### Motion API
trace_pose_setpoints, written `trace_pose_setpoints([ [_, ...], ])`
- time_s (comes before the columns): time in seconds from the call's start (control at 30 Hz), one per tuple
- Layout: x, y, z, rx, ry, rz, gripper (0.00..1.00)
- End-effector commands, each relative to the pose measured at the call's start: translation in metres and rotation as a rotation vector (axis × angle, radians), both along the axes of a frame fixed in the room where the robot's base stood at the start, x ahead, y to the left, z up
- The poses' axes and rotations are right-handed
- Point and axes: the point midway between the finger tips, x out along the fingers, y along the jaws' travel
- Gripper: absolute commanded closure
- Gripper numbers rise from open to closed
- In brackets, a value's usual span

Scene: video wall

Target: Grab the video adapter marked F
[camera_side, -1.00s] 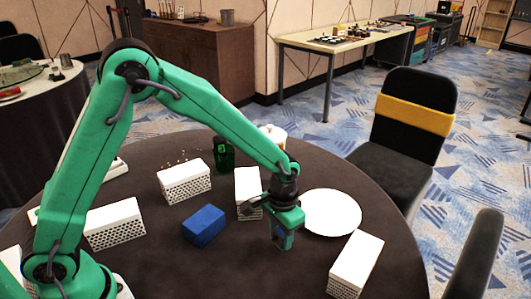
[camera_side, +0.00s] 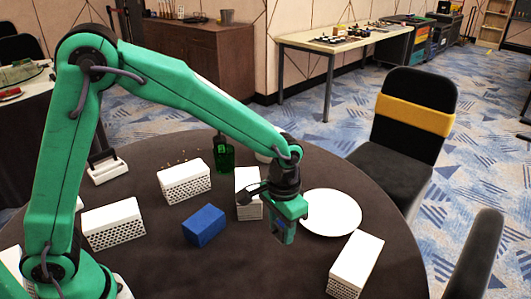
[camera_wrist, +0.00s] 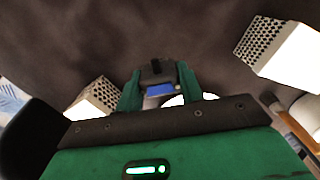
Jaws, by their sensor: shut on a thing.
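My gripper (camera_side: 283,232) is shut on a small dark video adapter (camera_wrist: 156,70) with a blue end, above the dark round table (camera_side: 200,275). In the wrist view the adapter sits between the two green fingers of my gripper (camera_wrist: 160,84). In the side view only a small blue and dark patch of it shows between the fingers, beside the white plate (camera_side: 331,212). I cannot read any letter on it.
Several white boxes with perforated sides stand around, one (camera_side: 356,264) at the right, one (camera_side: 184,182) behind and one (camera_side: 113,223) at the left. A blue box (camera_side: 203,226) lies left of my gripper. A green bottle (camera_side: 224,155) stands behind. The front of the table is clear.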

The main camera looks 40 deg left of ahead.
Motion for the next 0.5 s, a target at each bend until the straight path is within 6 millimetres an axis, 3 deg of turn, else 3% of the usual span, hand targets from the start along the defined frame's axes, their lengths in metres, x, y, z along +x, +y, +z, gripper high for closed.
trace_pose_setpoints([
  [0.2, -0.031, -0.026, 0.024, -0.002, -0.003, -0.005, 0.84],
  [0.5, -0.06, -0.049, 0.046, 0.0, 0.0, -0.003, 0.84],
])
